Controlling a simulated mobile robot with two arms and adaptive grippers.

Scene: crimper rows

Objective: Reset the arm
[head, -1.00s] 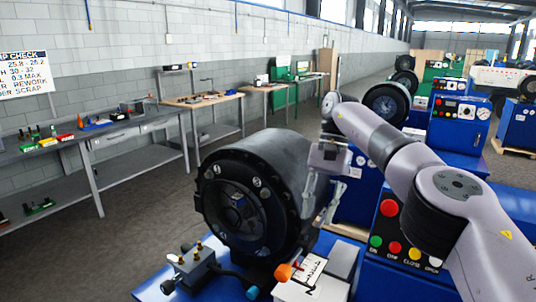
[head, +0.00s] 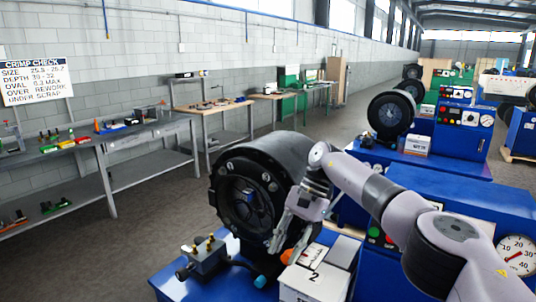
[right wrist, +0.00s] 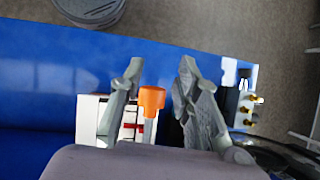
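My right arm comes in from the right in the head view. Its gripper (head: 278,240) points down in front of the right side of the black round crimper head (head: 247,203). In the right wrist view the two fingers of the right gripper (right wrist: 160,68) stand apart with nothing held between them. An orange-capped part (right wrist: 151,98) shows below the gap; whether it touches a finger I cannot tell. The orange cap also shows in the head view (head: 287,256), just below the fingers. My left gripper is not in view.
A blue crimper bench (head: 172,284) carries a small valve block (head: 202,258) and a white box marked 2 (head: 310,283). A pressure gauge (head: 516,256) is at the right. A grey shelf table (head: 80,146) stands left, with open floor (head: 150,235) between.

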